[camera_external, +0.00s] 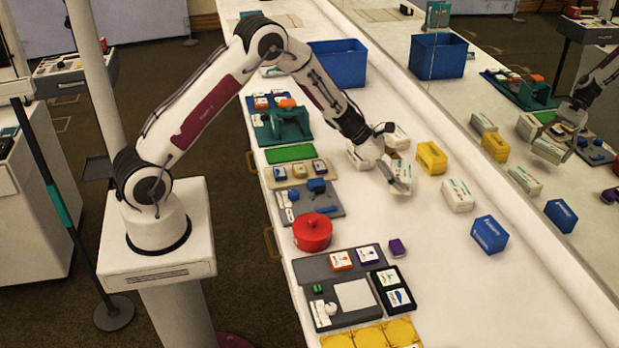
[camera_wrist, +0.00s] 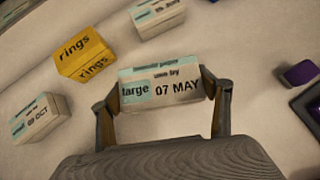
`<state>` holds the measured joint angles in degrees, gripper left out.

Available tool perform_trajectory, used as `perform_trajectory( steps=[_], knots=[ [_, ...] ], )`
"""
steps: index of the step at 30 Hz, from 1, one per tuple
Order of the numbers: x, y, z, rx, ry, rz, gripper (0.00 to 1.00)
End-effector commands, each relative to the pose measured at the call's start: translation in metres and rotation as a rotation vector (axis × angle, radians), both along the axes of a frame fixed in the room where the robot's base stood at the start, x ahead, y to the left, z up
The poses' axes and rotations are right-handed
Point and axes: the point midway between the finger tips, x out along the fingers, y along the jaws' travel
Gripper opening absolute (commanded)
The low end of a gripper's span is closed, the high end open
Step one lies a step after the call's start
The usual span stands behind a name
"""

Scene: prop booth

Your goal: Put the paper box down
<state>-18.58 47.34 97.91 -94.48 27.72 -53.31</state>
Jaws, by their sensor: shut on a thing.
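The paper box (camera_wrist: 162,90) is white with a teal patch and reads "large" and "07 MAY" in the wrist view. My gripper (camera_wrist: 161,98) is shut on it, with one finger at each end. In the external view the box (camera_external: 401,176) hangs tilted at the end of my arm, over the white counter. My gripper (camera_external: 389,166) partly hides it there. I cannot tell how large the gap to the counter is.
A yellow box (camera_external: 431,157), a white box (camera_external: 457,194) and a blue box (camera_external: 489,234) stand to the right. A red pot (camera_external: 312,231) and trays line the left edge. A mirror runs along the right. The counter (camera_external: 425,250) is clear near the front middle.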

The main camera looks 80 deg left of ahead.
Motion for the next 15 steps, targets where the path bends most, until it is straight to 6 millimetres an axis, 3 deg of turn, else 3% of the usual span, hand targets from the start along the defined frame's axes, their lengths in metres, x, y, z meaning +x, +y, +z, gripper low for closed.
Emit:
perform_trajectory(
  steps=[9, 15],
  knots=[
    [0.001, 0.000, 0.000, -0.001, -0.002, 0.000, 0.46],
    [0.000, 0.000, -0.014, -0.002, 0.001, 0.002, 0.46]
  ],
)
